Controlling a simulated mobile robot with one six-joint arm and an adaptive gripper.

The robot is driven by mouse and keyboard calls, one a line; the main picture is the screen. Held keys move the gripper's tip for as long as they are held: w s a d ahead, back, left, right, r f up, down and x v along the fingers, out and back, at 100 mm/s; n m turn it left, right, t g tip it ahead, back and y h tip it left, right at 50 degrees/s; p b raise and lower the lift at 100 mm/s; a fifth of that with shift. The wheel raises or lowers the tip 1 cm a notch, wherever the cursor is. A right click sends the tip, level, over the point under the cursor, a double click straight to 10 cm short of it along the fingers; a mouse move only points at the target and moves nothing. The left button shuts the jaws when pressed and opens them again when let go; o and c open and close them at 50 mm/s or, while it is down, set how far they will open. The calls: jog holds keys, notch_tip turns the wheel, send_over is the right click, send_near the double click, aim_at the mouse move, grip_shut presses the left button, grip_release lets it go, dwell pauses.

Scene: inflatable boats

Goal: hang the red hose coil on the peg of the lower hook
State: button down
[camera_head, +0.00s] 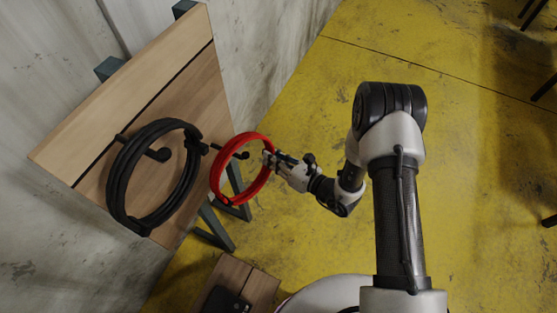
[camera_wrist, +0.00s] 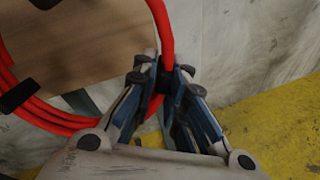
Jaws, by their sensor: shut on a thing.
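The red hose coil (camera_head: 216,178) is held upright beside the wooden board. My gripper (camera_head: 268,160) is shut on its right side; the wrist view shows the fingers (camera_wrist: 164,78) closed around the red hose (camera_wrist: 162,22) at a black band. The lower hook's peg (camera_head: 244,155), dark with a round tip, shows within the coil's opening in the head view. I cannot tell whether the peg passes through the ring or is only seen behind it. In the wrist view a dark piece (camera_wrist: 43,3) at the top edge may be the peg.
A black hose coil (camera_head: 117,180) hangs on another peg (camera_head: 158,155) to the left, close to the red coil. Both pegs are at the wooden board (camera_head: 100,108) against the grey wall. A small wooden surface (camera_head: 262,285) with a dark object stands below. Yellow floor is clear behind my arm.

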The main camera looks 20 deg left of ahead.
jog(key=shift+a, duration=1.1)
jog(key=shift+w+a+f+b, duration=0.1)
jog(key=shift+a+f+b, duration=0.1)
jog(key=shift+f+b, duration=0.35)
jog(key=shift+a+f+b, duration=0.2)
jog(key=shift+f+b, duration=0.3)
jog(key=shift+a+f+b, duration=0.1)
jog(key=shift+f+b, duration=0.5)
jog(key=shift+f, duration=0.05)
jog(key=shift+f, duration=0.25)
jog(key=c, duration=1.5)
grip_release()
jog(key=shift+c, duration=0.2)
jog(key=shift+r, duration=0.1)
